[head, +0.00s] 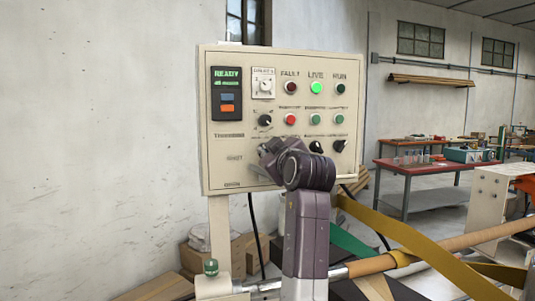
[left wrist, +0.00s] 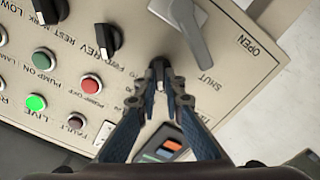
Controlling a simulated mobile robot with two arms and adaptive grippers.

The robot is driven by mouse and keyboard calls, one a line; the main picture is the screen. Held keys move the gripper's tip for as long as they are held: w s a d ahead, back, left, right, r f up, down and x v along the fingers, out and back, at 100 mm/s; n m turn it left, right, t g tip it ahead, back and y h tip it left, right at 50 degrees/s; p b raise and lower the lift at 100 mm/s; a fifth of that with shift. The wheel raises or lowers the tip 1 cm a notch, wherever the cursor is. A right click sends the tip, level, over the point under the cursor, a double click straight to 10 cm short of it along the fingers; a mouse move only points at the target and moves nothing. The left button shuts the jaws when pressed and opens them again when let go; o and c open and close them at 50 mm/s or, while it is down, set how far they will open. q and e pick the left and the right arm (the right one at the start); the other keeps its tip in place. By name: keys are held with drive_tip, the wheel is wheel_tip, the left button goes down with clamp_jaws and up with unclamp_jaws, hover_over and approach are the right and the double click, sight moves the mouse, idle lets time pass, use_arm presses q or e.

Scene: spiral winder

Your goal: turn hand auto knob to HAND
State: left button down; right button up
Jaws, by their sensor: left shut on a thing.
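The cream control panel (head: 240,160) stands upright ahead of me. My left gripper (head: 272,152) is at its lower middle and hides what it holds in the head view. In the left wrist view, where the panel appears upside down, the left gripper (left wrist: 161,78) is shut on a small black knob (left wrist: 158,63). Letters like "TO" are beside this knob. The rest of its label and its pointer direction are not clear. Another black knob (left wrist: 106,40), marked with REV and FWD, is to its left. My right gripper is not in view.
A grey lever (left wrist: 188,30) marked OPEN and SHUT is close to the held knob. Red (head: 290,119) and green (head: 313,118) buttons, a lit LIVE lamp (head: 316,87) and a READY display (head: 227,92) share the panel. A red-topped bench (head: 420,168) is farther back.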

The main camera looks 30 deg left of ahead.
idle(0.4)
use_arm(q)
drive_tip(key=c, duration=2)
unclamp_jaws()
drive_tip(key=shift+c, duration=0.2)
drive_tip(key=v, duration=0.7)
drive_tip(key=shift+s+d, duration=0.2)
